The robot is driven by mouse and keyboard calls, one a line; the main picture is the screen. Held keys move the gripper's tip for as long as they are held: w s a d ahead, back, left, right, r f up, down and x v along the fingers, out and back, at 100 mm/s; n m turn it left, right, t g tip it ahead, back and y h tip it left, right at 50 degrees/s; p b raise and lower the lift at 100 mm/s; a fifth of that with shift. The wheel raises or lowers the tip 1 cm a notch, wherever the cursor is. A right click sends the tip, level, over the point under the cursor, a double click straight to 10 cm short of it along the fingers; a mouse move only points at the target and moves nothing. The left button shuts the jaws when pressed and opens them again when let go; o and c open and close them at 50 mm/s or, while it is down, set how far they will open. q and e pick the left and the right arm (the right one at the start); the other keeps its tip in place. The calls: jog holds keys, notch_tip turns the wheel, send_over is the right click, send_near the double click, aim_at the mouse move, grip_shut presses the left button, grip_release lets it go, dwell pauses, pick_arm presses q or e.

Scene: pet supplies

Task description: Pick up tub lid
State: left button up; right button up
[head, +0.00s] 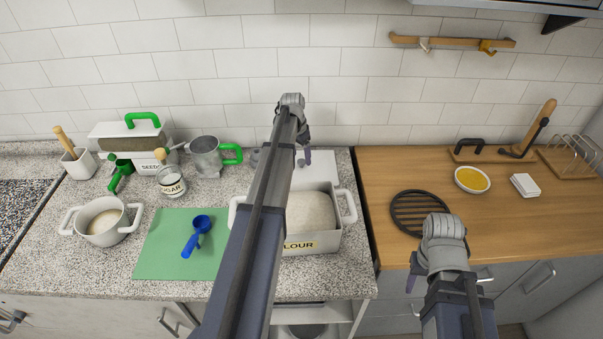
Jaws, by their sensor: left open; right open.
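A pale flat panel (326,169), which looks like the tub lid, lies behind the flour tub on the counter, partly hidden by my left arm. The flour tub (326,243) is a pale two-handled container labelled FLOUR, uncovered, with off-white contents showing. My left gripper (304,158) is at the panel's left part, open; one dark finger shows and the rest is hidden behind the arm. I cannot tell whether it touches the panel. My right gripper (438,272) is open and empty over the front edge of the wooden counter, partly hidden by its own wrist.
A green mat (160,250) with a blue scoop (197,234) lies left of the flour tub. A white pot (103,221), sugar jar (172,182), seeds tub (152,158) and metal jug (207,156) stand further left. A black trivet (418,211) and yellow-filled bowl (472,180) sit right.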

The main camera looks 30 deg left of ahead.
pick_arm(q)
jog(key=shift+w+f+b, duration=0.2)
jog(key=shift+f+b, duration=0.4)
jog(key=shift+f, duration=0.55)
jog(key=shift+r, duration=0.1)
grip_shut()
